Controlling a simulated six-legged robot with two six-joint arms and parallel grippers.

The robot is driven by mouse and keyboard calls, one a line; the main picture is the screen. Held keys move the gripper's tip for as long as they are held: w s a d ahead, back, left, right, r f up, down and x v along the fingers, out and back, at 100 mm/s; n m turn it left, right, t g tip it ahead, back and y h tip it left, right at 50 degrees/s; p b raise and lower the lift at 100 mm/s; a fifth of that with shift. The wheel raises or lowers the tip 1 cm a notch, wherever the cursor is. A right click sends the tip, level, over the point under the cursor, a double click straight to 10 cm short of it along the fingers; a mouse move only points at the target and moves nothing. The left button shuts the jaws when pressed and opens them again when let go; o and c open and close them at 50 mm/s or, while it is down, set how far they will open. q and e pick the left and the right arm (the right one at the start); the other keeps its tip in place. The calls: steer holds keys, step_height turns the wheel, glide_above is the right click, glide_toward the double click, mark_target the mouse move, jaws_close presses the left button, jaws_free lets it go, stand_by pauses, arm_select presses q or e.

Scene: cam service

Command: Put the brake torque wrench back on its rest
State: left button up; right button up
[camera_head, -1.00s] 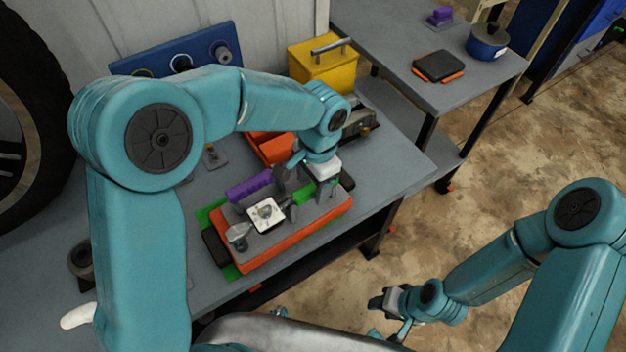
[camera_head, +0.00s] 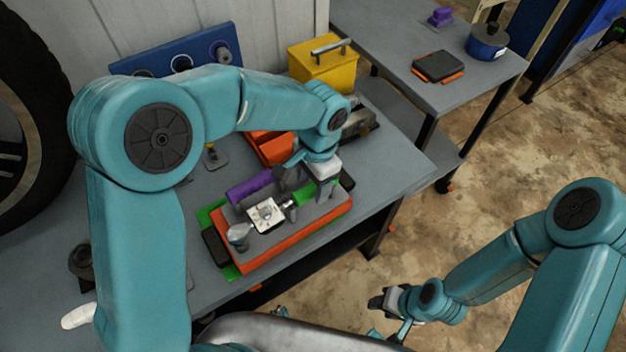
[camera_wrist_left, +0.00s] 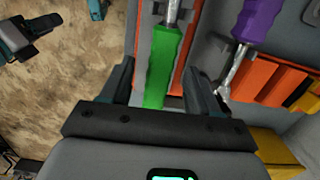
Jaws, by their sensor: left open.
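A tool with a green handle (camera_wrist_left: 163,65) and a silver shaft lies along the grey-topped orange tray (camera_head: 290,240). A tool with a purple handle (camera_head: 250,187) lies beside it, also in the left wrist view (camera_wrist_left: 257,20). I cannot tell which is the brake torque wrench. My left gripper (camera_head: 325,195) is over the tray's right end. In the left wrist view its open fingers (camera_wrist_left: 158,85) stand either side of the green handle, apparently not touching it. My right gripper (camera_head: 387,306) hangs in front of the bench, its jaws unclear.
A yellow box (camera_head: 323,68) and an orange bin (camera_head: 272,148) stand behind the tray. A blue panel with round fittings (camera_head: 180,62) is at the back. A second table (camera_head: 400,30) holds a blue pot (camera_head: 488,42). The bench's front right (camera_head: 385,175) is clear.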

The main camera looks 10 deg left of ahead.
arm_select(q)
steer(key=shift+r+p, duration=2.5)
steer(key=shift+r, duration=0.85)
step_height(320, 180, up, 16)
steer(key=w+d, duration=0.1)
steer(key=shift+r, duration=0.15)
steer(key=shift+s, duration=0.1)
